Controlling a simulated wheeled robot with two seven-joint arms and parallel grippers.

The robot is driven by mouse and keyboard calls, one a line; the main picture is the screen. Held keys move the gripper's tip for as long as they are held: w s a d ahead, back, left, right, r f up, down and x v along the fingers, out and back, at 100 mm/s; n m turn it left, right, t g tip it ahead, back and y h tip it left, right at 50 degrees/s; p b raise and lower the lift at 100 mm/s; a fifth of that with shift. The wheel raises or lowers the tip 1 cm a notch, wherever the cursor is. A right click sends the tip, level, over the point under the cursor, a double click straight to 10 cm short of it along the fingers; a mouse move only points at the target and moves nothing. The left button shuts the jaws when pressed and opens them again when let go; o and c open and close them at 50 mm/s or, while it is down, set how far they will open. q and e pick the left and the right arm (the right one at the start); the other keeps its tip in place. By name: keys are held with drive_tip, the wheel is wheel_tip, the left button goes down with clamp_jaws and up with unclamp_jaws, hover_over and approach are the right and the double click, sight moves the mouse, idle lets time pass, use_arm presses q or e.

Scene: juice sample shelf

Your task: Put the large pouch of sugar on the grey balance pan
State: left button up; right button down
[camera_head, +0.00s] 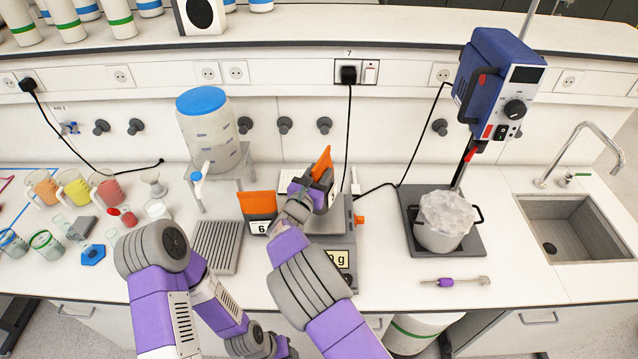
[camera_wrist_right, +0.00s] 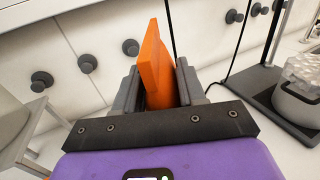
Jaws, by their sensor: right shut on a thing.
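My right gripper (camera_head: 312,188) is shut on an orange pouch (camera_head: 322,163), which stands up out of the jaws. In the right wrist view the orange pouch (camera_wrist_right: 155,65) sits between both fingers of the gripper (camera_wrist_right: 160,90). In the head view the gripper and pouch are over the back of the grey balance pan (camera_head: 330,222). The gripper and wrist hide part of the pan and the pouch's lower part, so I cannot tell whether it touches the pan. The balance display (camera_head: 340,257) faces front. My left arm shows at lower left, but its fingers do not.
A similar orange item marked 6 (camera_head: 258,205) stands just left of the balance. A ribbed grey mat (camera_head: 217,245) lies further left. A large dispenser jar (camera_head: 210,135) stands behind. A stirrer with a pot (camera_head: 440,235) and a sink (camera_head: 570,235) are at right.

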wheel_tip(320, 180, down, 3)
drive_tip(key=shift+w+f, duration=0.1)
idle(0.3)
drive_tip(key=shift+f, duration=0.1)
drive_tip(key=c, duration=0.6)
unclamp_jaws()
drive_tip(key=shift+f, duration=0.15)
drive_tip(key=shift+c, duration=0.2)
drive_tip(key=b+v, duration=0.1)
drive_tip(key=v, duration=1.1)
